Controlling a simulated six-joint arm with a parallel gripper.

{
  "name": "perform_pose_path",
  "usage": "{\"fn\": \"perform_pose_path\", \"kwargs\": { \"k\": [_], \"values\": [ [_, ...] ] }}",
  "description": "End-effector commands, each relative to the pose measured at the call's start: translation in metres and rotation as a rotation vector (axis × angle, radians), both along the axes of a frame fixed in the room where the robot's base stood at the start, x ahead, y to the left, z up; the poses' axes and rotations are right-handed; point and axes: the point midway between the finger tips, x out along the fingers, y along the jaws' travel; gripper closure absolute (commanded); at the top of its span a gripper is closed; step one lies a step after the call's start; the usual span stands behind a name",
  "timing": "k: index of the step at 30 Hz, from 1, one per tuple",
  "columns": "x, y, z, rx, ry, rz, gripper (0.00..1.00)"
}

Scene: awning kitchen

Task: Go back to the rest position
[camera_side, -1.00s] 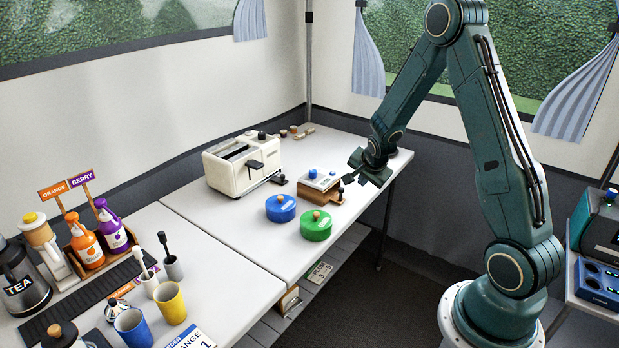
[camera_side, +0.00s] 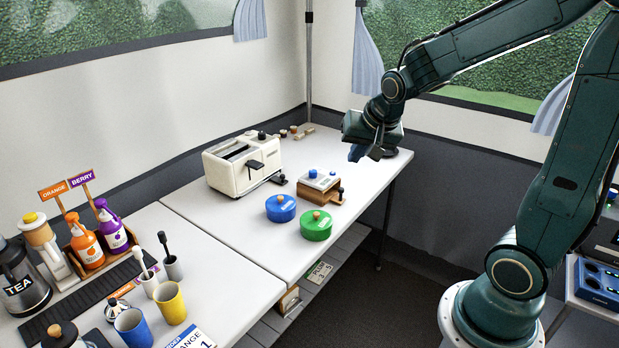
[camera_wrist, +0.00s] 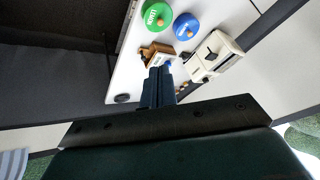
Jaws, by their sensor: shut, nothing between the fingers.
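My gripper (camera_side: 357,152) is shut and empty in the side view, held above the far right end of the white table. Its fingers point down and a little left. In the wrist view my gripper (camera_wrist: 160,72) shows as closed dark blue fingers, with the table below. A wooden box with a white top and blue knob (camera_side: 318,183) stands to the left of and below my gripper, apart from it; the fingertips partly cover it in the wrist view (camera_wrist: 152,52).
A white toaster (camera_side: 235,165), a blue lidded pot (camera_side: 280,209) and a green lidded pot (camera_side: 316,226) stand on the table (camera_side: 230,222). Cups, pump bottles and a tea jug (camera_side: 20,283) are at the left. A blue device (camera_side: 600,283) sits at far right.

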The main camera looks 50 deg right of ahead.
Motion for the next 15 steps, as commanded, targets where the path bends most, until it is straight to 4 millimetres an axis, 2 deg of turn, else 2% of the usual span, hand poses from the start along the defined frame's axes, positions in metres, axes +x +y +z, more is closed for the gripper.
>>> {"fn": "perform_pose_path", "kwargs": {
  "k": [1, 6, 15],
  "values": [
    [-0.008, 0.010, 0.009, -0.009, 0.002, 0.047, 1.00],
    [-0.035, 0.039, 0.029, -0.043, 0.026, 0.201, 1.00],
    [-0.092, 0.082, 0.054, -0.110, 0.062, 0.484, 1.00]
  ]
}}
